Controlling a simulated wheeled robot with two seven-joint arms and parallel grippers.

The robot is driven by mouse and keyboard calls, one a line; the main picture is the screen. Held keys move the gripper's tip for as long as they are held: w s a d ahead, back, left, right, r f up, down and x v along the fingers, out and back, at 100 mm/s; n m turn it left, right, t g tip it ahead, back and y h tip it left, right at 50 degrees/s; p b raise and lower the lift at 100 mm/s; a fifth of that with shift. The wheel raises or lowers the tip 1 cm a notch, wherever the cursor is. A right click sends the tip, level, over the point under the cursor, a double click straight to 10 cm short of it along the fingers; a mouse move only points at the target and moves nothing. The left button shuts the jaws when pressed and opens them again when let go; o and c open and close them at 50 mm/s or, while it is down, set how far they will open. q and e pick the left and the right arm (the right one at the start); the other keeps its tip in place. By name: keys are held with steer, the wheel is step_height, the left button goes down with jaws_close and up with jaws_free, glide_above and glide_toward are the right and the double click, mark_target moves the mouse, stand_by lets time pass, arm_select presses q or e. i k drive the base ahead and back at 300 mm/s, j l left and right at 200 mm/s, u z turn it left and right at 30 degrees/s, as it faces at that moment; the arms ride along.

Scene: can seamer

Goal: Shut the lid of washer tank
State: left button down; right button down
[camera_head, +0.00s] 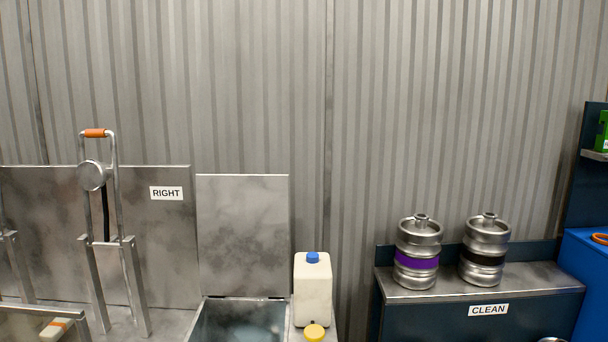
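The washer tank (196,325) is at the bottom centre-left, a steel basin with its opening facing up and bluish inside. Its lid (243,232) is a flat square steel panel standing upright at the tank's back edge, so the tank is open. The lower part of the tank is cut off by the picture's bottom edge. Neither of my grippers shows in the head view.
A white jug (312,290) with a blue cap stands right of the tank, with a yellow cap (314,332) in front. A steel frame with an orange handle (95,133) stands left. Two kegs (417,248) (485,246) stand on the CLEAN bench (480,292).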

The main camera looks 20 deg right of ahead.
mark_target(242, 219)
steer(key=l+u, duration=0.15)
steer(key=l, duration=0.3)
steer(key=l+u, duration=0.15)
steer(key=l, duration=0.3)
steer(key=k+l+u, duration=0.15)
steer(key=l, duration=0.25)
steer(key=l+u, duration=0.15)
steer(key=l, duration=0.3)
steer(key=k+l+u, duration=0.2)
steer(key=l, duration=0.2)
steer(key=i+l+u, duration=0.15)
steer(key=l+u, duration=0.15)
steer(key=l, duration=0.5)
steer(key=l+u, duration=0.3)
steer(key=l, duration=0.55)
steer(key=i+l, duration=0.15)
steer(key=i+l+u, duration=0.1)
steer(key=l, duration=0.3)
steer(key=i+l, duration=0.2)
steer(key=l+u, duration=0.05)
